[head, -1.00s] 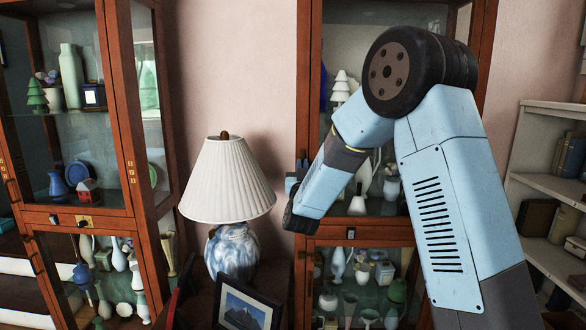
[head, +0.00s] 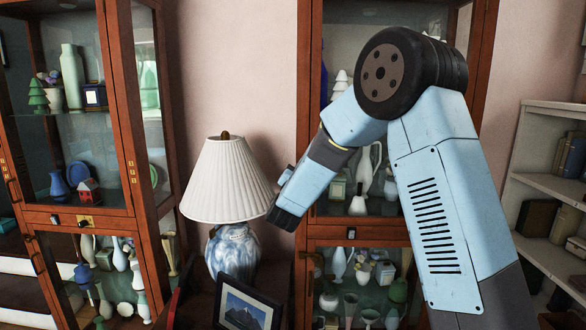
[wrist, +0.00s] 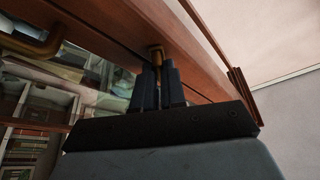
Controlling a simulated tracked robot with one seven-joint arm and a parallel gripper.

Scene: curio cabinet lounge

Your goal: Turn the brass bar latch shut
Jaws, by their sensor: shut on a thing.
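In the wrist view, my gripper (wrist: 158,72) is closed on a small brass piece, the bar latch (wrist: 155,54), at the wooden cabinet frame. Only the latch's end shows above the fingertips; the rest is hidden between the dark fingers, so I cannot tell its angle. In the head view, my wrist is in front of the left side of the right-hand cabinet (head: 308,110). My fingers and the latch are not visible there.
A curved brass handle (wrist: 38,45) is left of my fingers in the wrist view. A lamp (head: 228,180) and a framed picture (head: 250,303) stand close beside my wrist. A left cabinet (head: 118,110) and a white bookshelf (head: 532,140) flank the scene.

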